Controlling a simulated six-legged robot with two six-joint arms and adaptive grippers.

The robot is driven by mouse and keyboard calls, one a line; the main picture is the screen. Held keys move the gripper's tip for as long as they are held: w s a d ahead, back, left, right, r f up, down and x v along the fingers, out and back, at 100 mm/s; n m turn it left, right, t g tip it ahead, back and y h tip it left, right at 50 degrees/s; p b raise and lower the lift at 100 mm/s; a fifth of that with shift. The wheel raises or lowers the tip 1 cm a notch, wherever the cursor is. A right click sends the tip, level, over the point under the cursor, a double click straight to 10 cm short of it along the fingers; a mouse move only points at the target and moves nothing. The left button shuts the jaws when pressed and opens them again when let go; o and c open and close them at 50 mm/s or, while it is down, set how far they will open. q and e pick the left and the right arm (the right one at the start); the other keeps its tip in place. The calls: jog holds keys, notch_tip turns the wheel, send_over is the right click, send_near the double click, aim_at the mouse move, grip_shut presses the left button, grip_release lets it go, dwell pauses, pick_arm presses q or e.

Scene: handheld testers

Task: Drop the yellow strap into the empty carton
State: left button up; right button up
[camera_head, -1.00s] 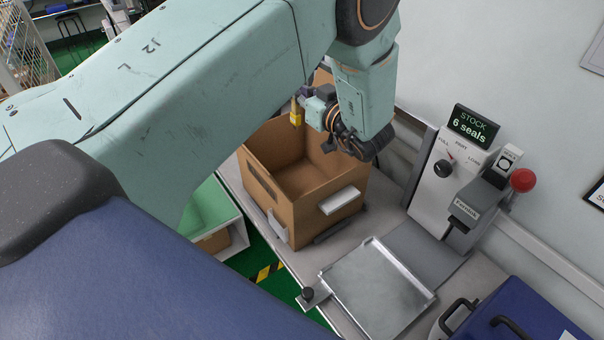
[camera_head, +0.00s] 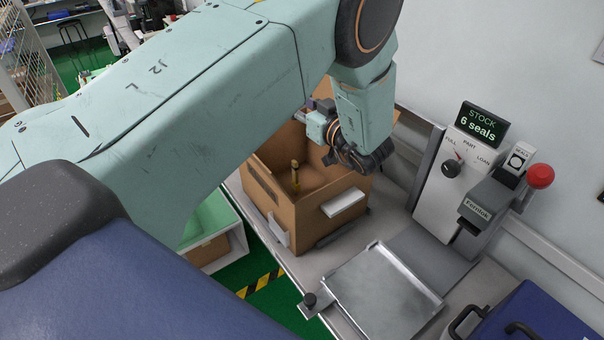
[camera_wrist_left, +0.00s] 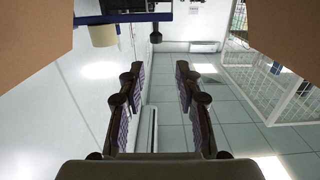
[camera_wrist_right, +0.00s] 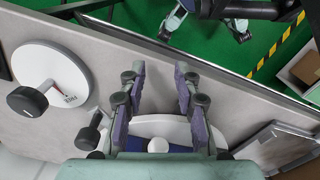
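The yellow strap (camera_head: 296,180) is a small narrow piece inside the cardboard carton (camera_head: 318,210), upright in the picture and apart from my left gripper. I cannot tell whether it rests on the carton floor or is still in the air. The carton stands open on the bench, with a white label on its front. My left gripper is over the carton's back part, mostly hidden by my arm; in the left wrist view (camera_wrist_left: 157,75) its fingers are apart with nothing between them. My right gripper (camera_wrist_right: 160,75) is open and empty, outside the head view.
A metal tray (camera_head: 383,292) lies in front of the carton. A dispenser (camera_head: 470,180) with a red knob and a "STOCK 6 seals" display stands at right. A blue case (camera_head: 535,318) is at the lower right. A green-lined bin (camera_head: 210,228) sits left of the bench.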

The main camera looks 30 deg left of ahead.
jog(key=shift+s, duration=0.1)
jog(key=shift+d, duration=0.1)
pick_arm(q)
notch_tip(320, 180, up, 10)
dwell(0.5)
jog(key=shift+s+d+r, duration=0.15)
jog(key=shift+s+r, duration=0.05)
